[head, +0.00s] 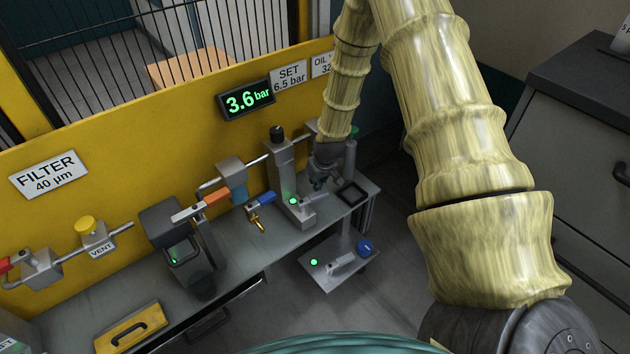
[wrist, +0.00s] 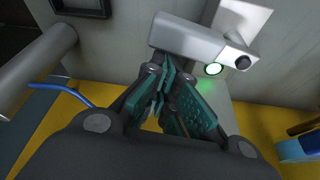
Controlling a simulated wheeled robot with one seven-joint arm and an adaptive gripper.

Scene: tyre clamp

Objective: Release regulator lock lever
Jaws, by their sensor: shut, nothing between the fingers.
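The regulator (head: 280,165) is a grey upright block with a black knob on top, mounted by the yellow panel in the head view. A green lamp (head: 293,201) glows low on it. A short grey lever (head: 314,198) sticks out beside the lamp; in the wrist view a grey lever bar (wrist: 190,40) crosses the top, with a black-tipped end and a green-lit ring (wrist: 213,69). My gripper (head: 318,184) is just above the lever. In the wrist view its teal fingertips (wrist: 164,78) are together and empty, close to the lever's left end. I cannot tell whether they touch it.
A display (head: 246,100) reads 3.6 bar. A lower stand (head: 335,275) carries another grey lever and a blue knob. Floor is clear right of the bench.

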